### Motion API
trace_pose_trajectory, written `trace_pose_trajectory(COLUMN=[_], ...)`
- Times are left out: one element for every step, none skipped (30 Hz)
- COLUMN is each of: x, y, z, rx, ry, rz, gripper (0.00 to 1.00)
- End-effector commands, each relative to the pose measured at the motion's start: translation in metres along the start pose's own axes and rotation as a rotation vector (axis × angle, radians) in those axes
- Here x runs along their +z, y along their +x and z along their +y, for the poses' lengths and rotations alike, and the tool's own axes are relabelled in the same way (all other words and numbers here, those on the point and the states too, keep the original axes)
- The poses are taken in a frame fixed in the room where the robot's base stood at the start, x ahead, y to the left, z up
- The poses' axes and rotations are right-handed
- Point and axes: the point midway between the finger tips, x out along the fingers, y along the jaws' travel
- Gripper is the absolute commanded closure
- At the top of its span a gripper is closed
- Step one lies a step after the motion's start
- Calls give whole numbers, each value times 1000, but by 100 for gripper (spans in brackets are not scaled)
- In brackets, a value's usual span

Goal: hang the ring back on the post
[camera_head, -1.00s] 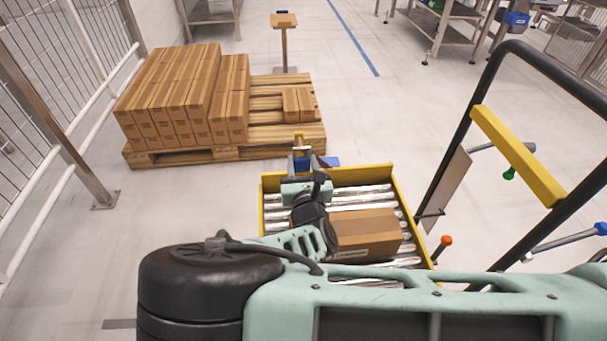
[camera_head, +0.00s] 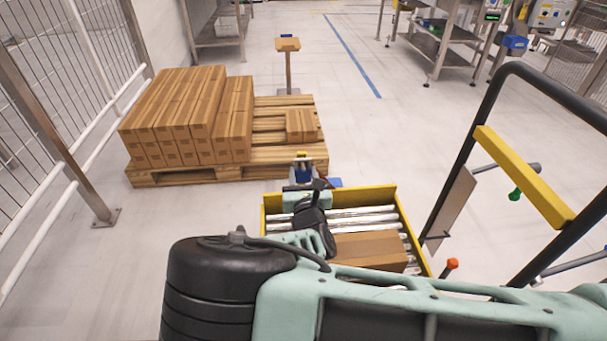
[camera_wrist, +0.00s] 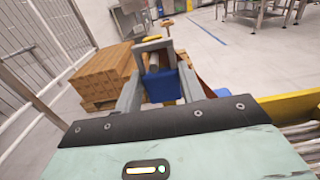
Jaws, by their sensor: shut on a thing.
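My gripper (camera_head: 302,178) reaches out past the far edge of the yellow-sided roller tray. In the wrist view, its two grey fingers (camera_wrist: 160,88) are shut on a blue block-like piece (camera_wrist: 162,86), with a grey loop and a bit of yellow above it. I cannot tell for certain that this held piece is the ring. I cannot tell which upright or rod is the post. A stand (camera_head: 288,65) with a tan top and a small blue part is beyond the pallet. Rods with green (camera_head: 515,194) and orange (camera_head: 453,264) ends project at the right.
A pallet (camera_head: 150,179) with stacked brown cartons is at the left, its right part mostly bare. The roller tray (camera_head: 398,212) holds one carton (camera_head: 368,250). A black frame with a yellow bar (camera_head: 524,176) rises at right. A fence (camera_head: 72,150) lines the left; floor beyond the tray is open.

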Motion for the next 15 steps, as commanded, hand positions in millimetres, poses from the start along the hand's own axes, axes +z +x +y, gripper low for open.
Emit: trace_pose_trajectory(x=[0, 0, 0, 0, 0, 0, 0, 0, 0, 0, 0, 0, 0, 0, 0], y=[0, 0, 0, 0, 0, 0, 0, 0, 0, 0, 0, 0, 0, 0, 0], z=[0, 0, 0, 0, 0, 0, 0, 0, 0, 0, 0, 0, 0, 0, 0], rx=[0, 0, 0, 0, 0, 0, 0, 0, 0, 0, 0, 0, 0, 0, 0], ry=[0, 0, 0, 0, 0, 0, 0, 0, 0, 0, 0, 0, 0, 0, 0], rz=[0, 0, 0, 0, 0, 0, 0, 0, 0, 0, -1, -1, 0, 0, 0], gripper=[88, 88, 88, 88, 88, 88, 88, 88, 88, 58, 50, 38, 35, 35, 35])
